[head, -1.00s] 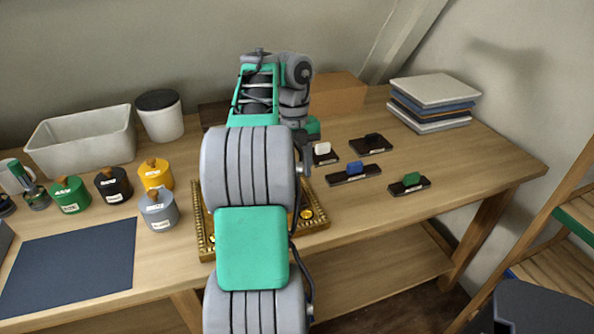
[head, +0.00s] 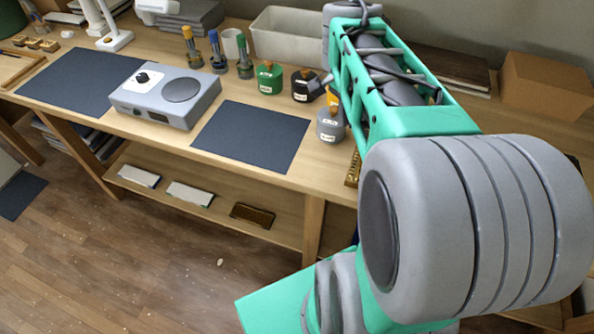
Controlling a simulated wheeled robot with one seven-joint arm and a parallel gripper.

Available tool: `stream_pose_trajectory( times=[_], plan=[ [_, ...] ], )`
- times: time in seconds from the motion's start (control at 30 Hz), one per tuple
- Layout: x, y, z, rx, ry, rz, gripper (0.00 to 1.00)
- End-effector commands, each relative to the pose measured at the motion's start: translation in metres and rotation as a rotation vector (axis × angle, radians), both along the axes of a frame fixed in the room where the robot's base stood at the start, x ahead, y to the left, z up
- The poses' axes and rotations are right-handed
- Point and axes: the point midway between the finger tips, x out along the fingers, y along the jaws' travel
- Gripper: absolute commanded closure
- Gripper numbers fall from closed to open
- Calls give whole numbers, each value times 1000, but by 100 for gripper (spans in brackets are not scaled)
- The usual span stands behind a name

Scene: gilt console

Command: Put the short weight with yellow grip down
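A weight with a yellow grip (head: 190,46) stands upright at the back of the table, left of a blue-gripped weight (head: 217,52) and a green-gripped weight (head: 243,56). The three look about alike in height, so I cannot tell whether the yellow one is the short one. My arm fills the right side of the head view. My gripper does not show; the arm or the frame edge hides it, and I cannot see whether it holds anything.
A grey device with a round plate (head: 168,95) stands between two dark mats (head: 252,135) (head: 78,82). Green (head: 269,79), black (head: 304,86) and grey (head: 331,126) canisters stand by my arm. Behind are a white cup (head: 233,44) and bin (head: 290,36).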

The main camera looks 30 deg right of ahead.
Motion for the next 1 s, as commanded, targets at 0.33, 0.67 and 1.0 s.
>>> stream_pose_trajectory(
  times=[0.33,0.67,1.0],
  plan=[
    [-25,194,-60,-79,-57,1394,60],
    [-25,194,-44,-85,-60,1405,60],
    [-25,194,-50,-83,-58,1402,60]
  ],
)
